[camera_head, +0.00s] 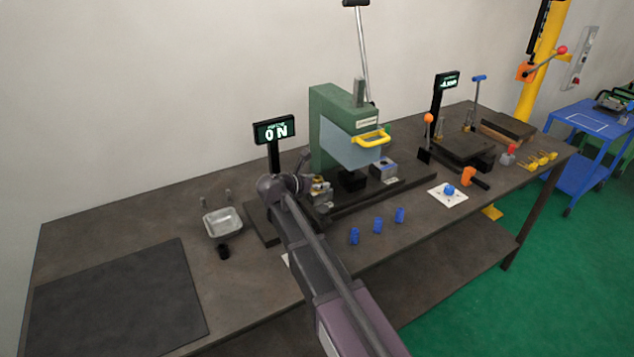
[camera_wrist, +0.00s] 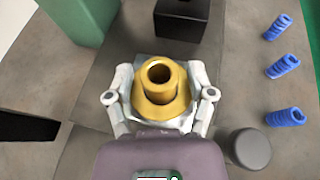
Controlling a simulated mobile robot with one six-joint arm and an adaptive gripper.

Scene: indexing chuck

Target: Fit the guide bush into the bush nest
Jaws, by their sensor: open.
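A gold flanged bush (camera_wrist: 160,88), which looks like the guide bush, stands upright between my gripper's fingers in the wrist view, its round bore facing the camera. My gripper (camera_wrist: 161,78) is open, with one pale finger on each side of the flange; I cannot tell whether they touch it. Something pale lies under the flange, mostly hidden. In the head view my gripper (camera_head: 313,187) is low over the bench at the green press's left side, partly hidden by my arm.
The green press (camera_head: 328,110) with its yellow handle stands behind my gripper. Its dark block (camera_wrist: 182,20) is just beyond the bush. Three blue ribbed parts (camera_head: 377,226) stand along the front edge. A metal tray (camera_head: 222,222) is left. A force display (camera_head: 274,131) stands behind.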

